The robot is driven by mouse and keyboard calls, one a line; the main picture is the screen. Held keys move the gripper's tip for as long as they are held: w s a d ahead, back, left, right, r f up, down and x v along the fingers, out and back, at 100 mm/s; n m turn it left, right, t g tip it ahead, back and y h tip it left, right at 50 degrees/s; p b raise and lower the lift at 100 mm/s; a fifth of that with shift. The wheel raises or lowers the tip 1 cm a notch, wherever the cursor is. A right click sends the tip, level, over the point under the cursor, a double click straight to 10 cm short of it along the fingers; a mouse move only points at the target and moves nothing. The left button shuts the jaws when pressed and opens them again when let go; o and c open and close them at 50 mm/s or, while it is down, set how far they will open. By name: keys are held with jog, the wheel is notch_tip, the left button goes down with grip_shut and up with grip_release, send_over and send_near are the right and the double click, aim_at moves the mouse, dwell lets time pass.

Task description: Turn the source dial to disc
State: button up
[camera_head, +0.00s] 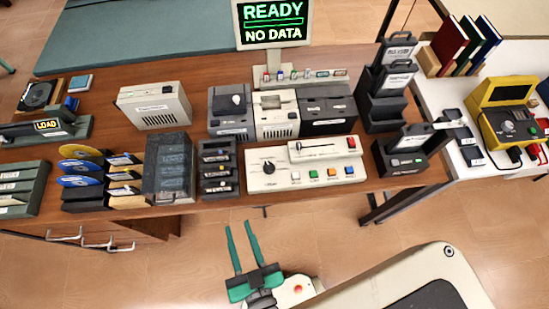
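A cream control panel (305,176) stands at the table's front edge. A round black dial (268,167) sits at its left end, and is probably the source dial. Its labels and pointer direction are too small to read. My gripper (238,226) has teal fingers. It is in front of the table, below and a little left of the panel in the picture, with its fingers pointing toward the table. The fingers are apart with nothing between them, and they do not touch the dial.
The panel also has a slider (312,147) and several coloured buttons. A dark rack (219,168) stands close left of the dial. A monitor (272,24) reads "READY NO DATA". Discs (80,168) stand in a holder at the left. Floor in front is clear.

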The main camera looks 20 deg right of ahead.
jog(key=w+a+r+m+t+y, duration=0.2)
jog(key=w+a+r+m+t, duration=0.15)
jog(key=w+r, duration=0.75)
jog(key=w+a+r+m+t+y, duration=0.25)
jog(key=w+a+r, duration=0.4)
jog(key=w, duration=0.75)
jog(key=w+a+r+n+g+y, duration=0.2)
jog(key=a+r+n+g+y, duration=0.25)
jog(key=r, duration=0.45)
jog(key=w+a+r+n+g+y, duration=0.1)
jog(key=w+a+r+n+y, duration=0.15)
jog(key=r+n+y, duration=0.45)
jog(key=m+g+h, duration=0.2)
jog(key=g+h, duration=1.3)
jog(key=g, duration=0.2)
send_near(268, 164)
notch_tip(268, 164, down, 8)
jog(key=shift+s+a+f, duration=0.1)
